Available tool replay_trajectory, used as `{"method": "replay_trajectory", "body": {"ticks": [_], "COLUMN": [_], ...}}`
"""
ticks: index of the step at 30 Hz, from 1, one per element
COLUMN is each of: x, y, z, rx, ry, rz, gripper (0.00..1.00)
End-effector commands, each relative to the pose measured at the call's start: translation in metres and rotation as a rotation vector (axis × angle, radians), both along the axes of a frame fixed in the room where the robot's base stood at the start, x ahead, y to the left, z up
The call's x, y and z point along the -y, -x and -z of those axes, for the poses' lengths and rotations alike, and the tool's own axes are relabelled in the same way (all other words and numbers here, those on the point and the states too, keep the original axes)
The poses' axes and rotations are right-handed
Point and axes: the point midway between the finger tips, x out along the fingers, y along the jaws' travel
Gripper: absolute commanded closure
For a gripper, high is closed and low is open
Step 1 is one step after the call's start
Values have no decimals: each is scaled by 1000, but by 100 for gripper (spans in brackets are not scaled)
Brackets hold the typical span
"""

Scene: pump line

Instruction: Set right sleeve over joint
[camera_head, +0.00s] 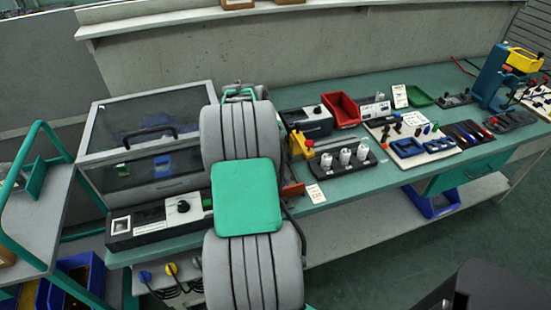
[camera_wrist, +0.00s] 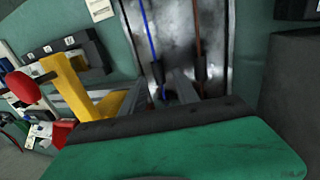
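In the wrist view a blue cable (camera_wrist: 150,35) and a brown cable (camera_wrist: 197,35) run down over a shiny metal plate (camera_wrist: 172,20). Each carries a black sleeve: the left sleeve (camera_wrist: 158,72) on the blue cable, the right sleeve (camera_wrist: 201,69) on the brown one. The joints cannot be made out. My gripper (camera_wrist: 162,88) shows two grey fingers set apart, with the blue cable's lower part in view between them and the right sleeve to the right of the right finger. In the head view my arm hides the gripper and the cables.
A yellow clamp (camera_wrist: 75,90) with a red knob (camera_wrist: 22,87) stands close left of my gripper; the clamp also shows in the head view (camera_head: 297,145). A black block with white cups (camera_head: 325,167) and a red bin (camera_head: 341,108) are to the right. A glazed cabinet (camera_head: 150,110) stands left.

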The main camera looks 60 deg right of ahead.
Motion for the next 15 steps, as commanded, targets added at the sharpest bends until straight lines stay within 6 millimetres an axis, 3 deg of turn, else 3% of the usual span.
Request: {"method": "replay_trajectory", "body": {"ticks": [4, 12, 15], "x": [-1, -12, -14], "y": [-2, -11, -13], "z": [-10, -62, -73], "rx": [0, 2, 1], "ry": [2, 2, 2], "rz": [1, -1, -1], "gripper": [63, 63, 63]}}
